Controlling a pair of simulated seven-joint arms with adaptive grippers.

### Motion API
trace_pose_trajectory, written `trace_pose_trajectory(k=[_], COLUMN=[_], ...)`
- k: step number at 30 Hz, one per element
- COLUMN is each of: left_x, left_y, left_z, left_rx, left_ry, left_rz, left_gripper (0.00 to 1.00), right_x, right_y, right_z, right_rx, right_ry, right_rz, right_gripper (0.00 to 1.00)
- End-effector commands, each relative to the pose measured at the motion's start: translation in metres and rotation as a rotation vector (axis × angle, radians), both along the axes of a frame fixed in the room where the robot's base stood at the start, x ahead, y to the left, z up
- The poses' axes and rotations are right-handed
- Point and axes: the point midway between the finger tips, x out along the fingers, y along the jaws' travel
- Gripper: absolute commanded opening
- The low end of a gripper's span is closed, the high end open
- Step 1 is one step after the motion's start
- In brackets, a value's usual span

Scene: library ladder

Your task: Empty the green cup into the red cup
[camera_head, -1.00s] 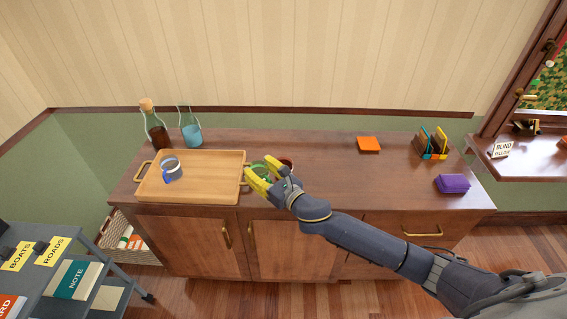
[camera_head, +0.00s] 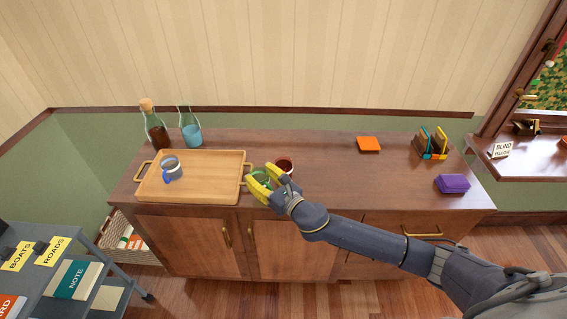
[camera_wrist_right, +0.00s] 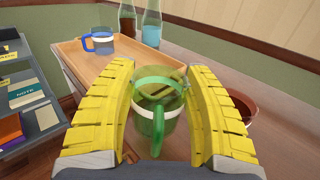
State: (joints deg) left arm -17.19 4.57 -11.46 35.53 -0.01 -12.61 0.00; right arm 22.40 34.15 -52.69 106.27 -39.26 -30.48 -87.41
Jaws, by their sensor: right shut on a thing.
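The green cup (camera_head: 261,173) stands near the right end of the tray, mostly hidden by my gripper in the head view. In the right wrist view the see-through green cup (camera_wrist_right: 158,128) is upright between the yellow fingers, its handle toward me. My right gripper (camera_head: 264,183) is shut on it. The red cup (camera_head: 285,162) is just behind and to the right of the gripper on the cabinet top. In the right wrist view the red cup (camera_wrist_right: 246,110) shows partly, behind the right finger. My left gripper is not in view.
A wooden tray (camera_head: 205,190) with a blue-handled mug (camera_head: 172,169) is to the left. A corked bottle (camera_head: 155,130) and a carafe of blue liquid (camera_head: 190,131) stand behind it. An orange block (camera_head: 368,144) and purple box (camera_head: 453,183) are right; the top between is clear.

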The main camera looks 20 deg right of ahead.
Motion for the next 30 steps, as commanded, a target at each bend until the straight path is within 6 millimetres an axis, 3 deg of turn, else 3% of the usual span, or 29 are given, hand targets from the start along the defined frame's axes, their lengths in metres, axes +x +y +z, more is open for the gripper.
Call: trace_pose_trajectory(k=[10, 20, 30], left_x=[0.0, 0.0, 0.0], left_y=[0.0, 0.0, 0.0], left_z=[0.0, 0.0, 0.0], left_rx=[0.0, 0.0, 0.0], left_ry=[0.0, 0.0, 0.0], left_rz=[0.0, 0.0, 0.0], left_gripper=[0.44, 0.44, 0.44], right_x=[0.008, 0.041, 0.048], right_y=[0.0, -0.001, -0.017], right_z=[0.002, 0.006, 0.011], right_rx=[0.032, 0.165, 0.318], right_ry=[0.014, 0.078, 0.153], right_rz=[0.0, -0.001, -0.001], right_gripper=[0.17, 0.17, 0.17])
